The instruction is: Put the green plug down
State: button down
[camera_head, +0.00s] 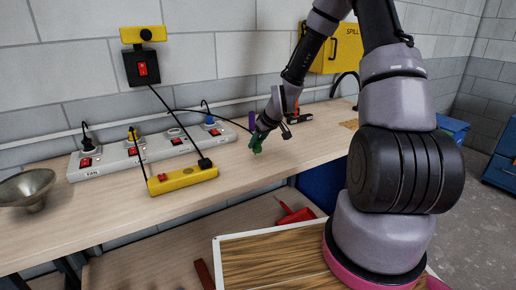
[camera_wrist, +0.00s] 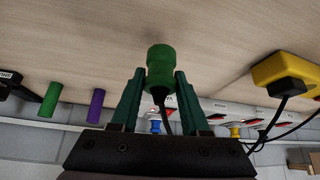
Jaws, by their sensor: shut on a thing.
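The green plug (camera_wrist: 160,68) is a small ribbed cylinder with a dark cord trailing from its lower end in the wrist view. My gripper (camera_wrist: 160,88) is shut on it, one green finger on each side. In the head view my gripper (camera_head: 257,141) points down above the workbench (camera_head: 300,158), to the right of the power strips. The green plug (camera_head: 256,150) shows small at the fingertips, close to the bench top. I cannot tell whether it touches the wood.
A white power strip (camera_head: 115,160) with several plugs and a yellow strip (camera_head: 182,179) lie to the left. A metal bowl (camera_head: 27,186) is at far left. Green (camera_wrist: 51,99) and purple (camera_wrist: 95,105) cylinders stand nearby. Bare bench lies right of my gripper.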

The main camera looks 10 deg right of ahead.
aim_at(257, 149)
jog(key=shift+f, duration=1.2)
jog(key=shift+a, duration=0.1)
jog(key=shift+f, duration=0.6)
jog(key=shift+c, duration=2)
grip_release()
